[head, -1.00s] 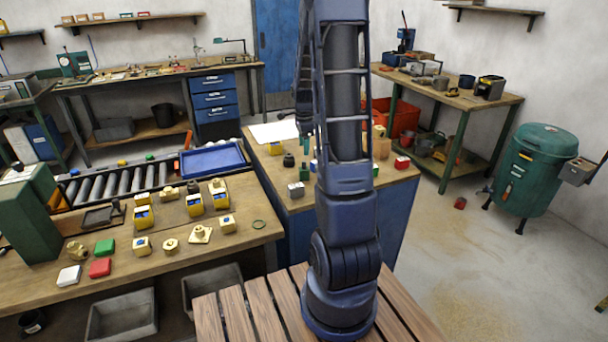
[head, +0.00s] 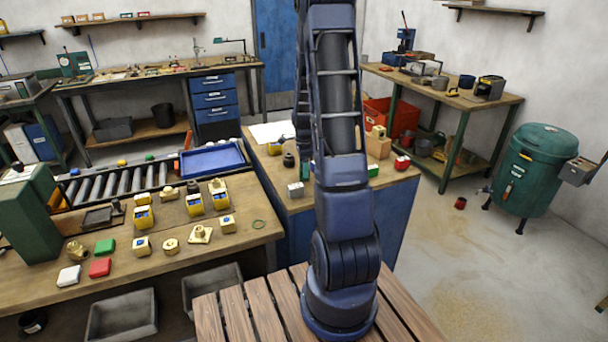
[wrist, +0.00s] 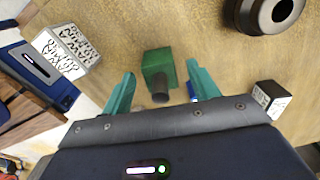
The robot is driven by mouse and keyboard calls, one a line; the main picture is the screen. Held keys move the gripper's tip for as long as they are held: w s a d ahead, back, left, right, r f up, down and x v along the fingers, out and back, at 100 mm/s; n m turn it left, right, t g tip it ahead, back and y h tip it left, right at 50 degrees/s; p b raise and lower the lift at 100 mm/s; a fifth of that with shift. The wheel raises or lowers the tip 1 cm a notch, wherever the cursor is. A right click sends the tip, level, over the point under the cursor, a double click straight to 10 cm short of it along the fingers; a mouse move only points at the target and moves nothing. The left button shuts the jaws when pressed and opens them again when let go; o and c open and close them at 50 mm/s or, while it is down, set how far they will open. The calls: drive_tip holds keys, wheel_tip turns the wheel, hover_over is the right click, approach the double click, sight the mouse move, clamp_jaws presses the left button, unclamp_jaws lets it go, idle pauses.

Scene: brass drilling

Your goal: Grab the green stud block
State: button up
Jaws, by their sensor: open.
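The green stud block (wrist: 158,62) lies on the wooden bench top in the wrist view, with a dark round stud (wrist: 160,91) facing my gripper. My gripper (wrist: 161,74) is open, its teal fingers on either side of the block in the picture. A gap shows beside each finger; I cannot tell how far above the block they are. In the head view, my arm covers much of this bench, and I cannot pick out this block with certainty. A green block (head: 373,170) shows to the right of the arm there.
In the wrist view, a white lettered block (wrist: 67,50) is at left, a dark ring-shaped part (wrist: 270,12) at upper right, and a dark block with a white lettered face (wrist: 270,99) at right. A small blue thing (wrist: 193,90) shows beside the right finger.

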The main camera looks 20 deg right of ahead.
drive_tip(key=shift+f, duration=1.05)
clamp_jaws()
drive_tip(key=shift+r, duration=0.1)
